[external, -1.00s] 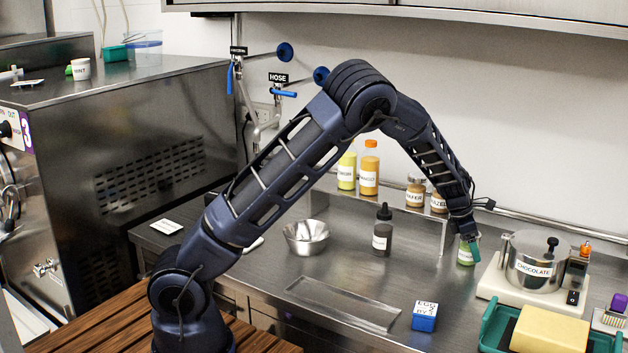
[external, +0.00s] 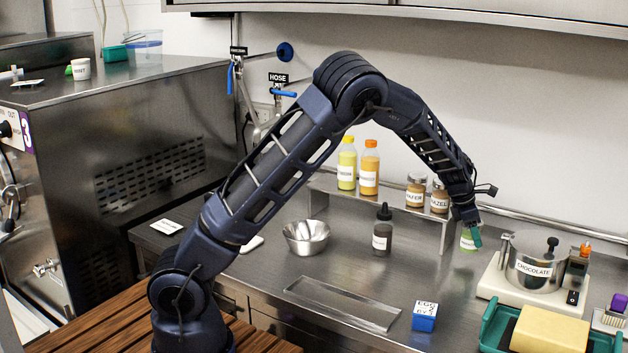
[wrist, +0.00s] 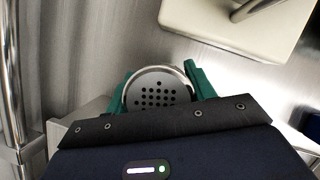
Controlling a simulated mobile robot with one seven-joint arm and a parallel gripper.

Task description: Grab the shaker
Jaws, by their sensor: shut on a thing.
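The shaker (wrist: 158,92) shows in the wrist view as a round metal lid with many small holes, seen from above. It sits between the teal fingers of my gripper (wrist: 156,84), which is shut on it. The shaker appears to be held a little above the steel counter.
A pot labelled chocolate (external: 535,262) on a white base stands close on the right. The raised shelf (external: 400,207) with several bottles and jars is on the left. A dark dropper bottle (external: 382,232), metal bowl (external: 306,237) and blue box (external: 424,317) stand on the counter.

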